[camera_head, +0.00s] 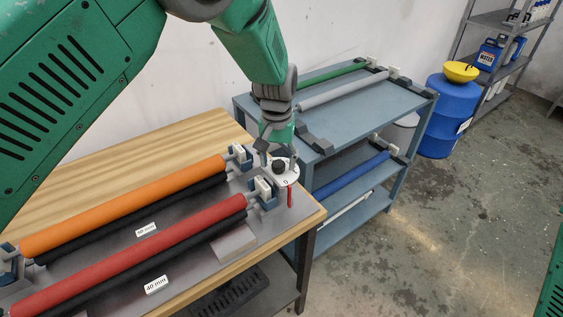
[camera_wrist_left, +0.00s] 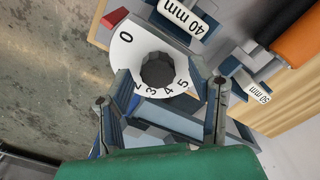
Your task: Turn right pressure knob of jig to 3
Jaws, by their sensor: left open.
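The right pressure knob (camera_head: 279,166) is black and faceted, on a white round dial (camera_head: 292,177) at the right end of the jig. In the left wrist view the knob (camera_wrist_left: 158,70) sits at the middle of the dial (camera_wrist_left: 122,54), where 0, 2, 3, 4 and 5 can be read. A red marker (camera_head: 290,196) stands beside the 0; it also shows in the left wrist view (camera_wrist_left: 114,18). My left gripper (camera_head: 277,153) is open above the knob. In the wrist view its fingers (camera_wrist_left: 170,80) are on either side of the knob, apart from it. My right gripper is out of view.
An orange roller (camera_head: 125,205) and a red roller (camera_head: 130,255) lie on the jig beside the dial, with 40 mm and other labels. The wooden table (camera_head: 90,165) ends just right of the dial. A blue-grey shelf cart (camera_head: 345,110) stands beyond it.

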